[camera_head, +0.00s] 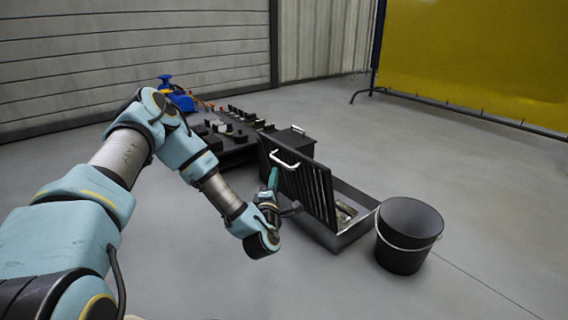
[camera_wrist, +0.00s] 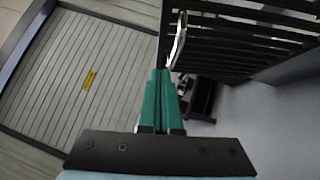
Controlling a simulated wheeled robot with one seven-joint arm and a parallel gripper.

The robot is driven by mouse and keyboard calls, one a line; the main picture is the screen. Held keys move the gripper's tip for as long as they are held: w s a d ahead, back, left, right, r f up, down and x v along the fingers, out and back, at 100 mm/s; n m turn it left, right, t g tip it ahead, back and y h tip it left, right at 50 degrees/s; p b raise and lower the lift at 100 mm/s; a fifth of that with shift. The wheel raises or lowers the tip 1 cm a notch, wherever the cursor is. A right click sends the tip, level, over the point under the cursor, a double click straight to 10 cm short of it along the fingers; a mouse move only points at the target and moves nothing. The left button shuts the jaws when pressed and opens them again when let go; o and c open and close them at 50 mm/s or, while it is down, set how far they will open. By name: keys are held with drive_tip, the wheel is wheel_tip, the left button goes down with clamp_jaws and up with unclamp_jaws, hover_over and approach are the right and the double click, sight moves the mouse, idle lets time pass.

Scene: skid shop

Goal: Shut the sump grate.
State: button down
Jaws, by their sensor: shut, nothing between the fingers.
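The sump grate (camera_head: 318,192) is a black slatted lid standing steeply raised over its open grey sump frame (camera_head: 352,233). A white bar handle (camera_head: 285,160) is on its upper part, on the side facing my arm. In the wrist view the dark slats (camera_wrist: 235,40) fill the upper right and the handle (camera_wrist: 178,42) shows just beyond the fingertips. My gripper (camera_head: 273,178) has teal fingers, shut and empty, close to the handle on the near side of the grate. The fingers (camera_wrist: 160,74) also show in the wrist view. I cannot tell whether they touch the handle or grate.
A black bucket (camera_head: 405,238) stands right of the sump, close to its frame. Black equipment (camera_head: 235,135) lies on the floor behind, with a blue item (camera_head: 178,97) at its far left. A yellow screen (camera_head: 475,55) stands at the back right. The right floor is clear.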

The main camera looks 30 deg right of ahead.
sight(288, 150)
drive_tip(key=shift+w+d+r+b, duration=0.3)
drive_tip(key=shift+w+d+b, duration=0.25)
drive_tip(key=shift+w+d, duration=0.4)
drive_tip(key=shift+w+d+r+b, duration=0.35)
drive_tip(key=shift+w+d+b, duration=0.3)
drive_tip(key=shift+d, duration=0.65)
drive_tip(key=shift+w+d+r+b, duration=0.3)
drive_tip(key=shift+w+d+b, duration=0.15)
drive_tip(key=shift+w+d, duration=0.55)
drive_tip(key=shift+s+d, duration=0.1)
drive_tip(key=shift+s, duration=0.05)
